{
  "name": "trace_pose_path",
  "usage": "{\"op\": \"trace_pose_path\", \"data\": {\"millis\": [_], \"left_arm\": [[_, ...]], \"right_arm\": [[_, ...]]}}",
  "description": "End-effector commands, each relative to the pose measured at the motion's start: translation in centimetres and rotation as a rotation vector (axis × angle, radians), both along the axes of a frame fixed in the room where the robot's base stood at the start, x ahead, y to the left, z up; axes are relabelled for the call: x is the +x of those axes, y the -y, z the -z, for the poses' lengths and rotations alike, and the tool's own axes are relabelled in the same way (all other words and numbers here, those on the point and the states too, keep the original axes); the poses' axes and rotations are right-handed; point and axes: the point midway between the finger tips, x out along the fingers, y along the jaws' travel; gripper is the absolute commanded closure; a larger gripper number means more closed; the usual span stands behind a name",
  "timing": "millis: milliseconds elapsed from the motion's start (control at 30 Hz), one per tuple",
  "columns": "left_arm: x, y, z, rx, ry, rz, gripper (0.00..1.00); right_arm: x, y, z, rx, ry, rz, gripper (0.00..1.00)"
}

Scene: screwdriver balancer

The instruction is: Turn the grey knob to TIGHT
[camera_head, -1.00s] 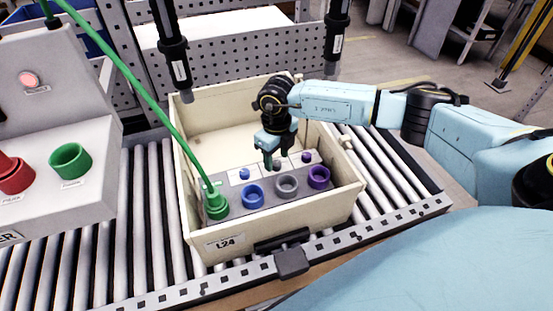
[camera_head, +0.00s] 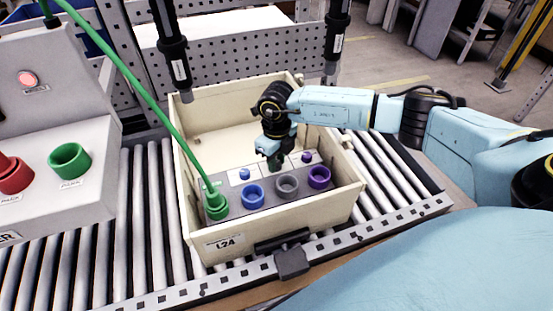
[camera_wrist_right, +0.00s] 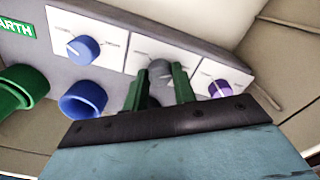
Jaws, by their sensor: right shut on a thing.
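The grey knob (camera_wrist_right: 160,70) sits on a white label plate in the middle of the panel, between the blue knob (camera_wrist_right: 83,49) and the purple knob (camera_wrist_right: 220,88). My right gripper (camera_wrist_right: 160,85) is shut on the grey knob, with its two green fingers on either side of it. In the head view, my right gripper (camera_head: 275,163) reaches down over the panel and hides the grey knob. The label wording around the grey knob is too blurred or covered to read. My left gripper is not in view.
The panel stands in a cream crate (camera_head: 349,203) on a roller conveyor. Blue (camera_head: 253,196), grey (camera_head: 287,186) and purple (camera_head: 319,177) sockets line its front. A green plug (camera_head: 216,206) with a cable stands at its left. Two dark hanging tools (camera_head: 171,50) are behind.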

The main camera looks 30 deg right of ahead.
Motion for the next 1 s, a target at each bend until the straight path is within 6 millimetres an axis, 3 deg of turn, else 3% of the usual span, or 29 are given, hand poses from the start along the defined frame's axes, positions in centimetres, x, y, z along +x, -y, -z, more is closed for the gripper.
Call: {"op": "trace_pose_path", "data": {"millis": [333, 367, 533, 833, 1000], "left_arm": [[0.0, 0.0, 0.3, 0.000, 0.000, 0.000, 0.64], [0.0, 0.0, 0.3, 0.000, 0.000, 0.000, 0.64], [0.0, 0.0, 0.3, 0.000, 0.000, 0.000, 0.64], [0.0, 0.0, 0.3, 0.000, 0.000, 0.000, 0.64], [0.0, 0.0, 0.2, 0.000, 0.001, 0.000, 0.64]], "right_arm": [[0.0, 0.0, 0.0, 0.000, -0.001, -0.064, 0.96], [0.0, 0.0, 0.0, 0.000, -0.001, -0.064, 0.72], [0.0, 0.0, 0.0, 0.000, 0.000, -0.063, 0.51], [0.0, 0.0, -0.2, 0.000, 0.000, -0.063, 0.51], [0.1, 0.1, -2.2, -0.001, 0.004, -0.062, 0.51]]}}
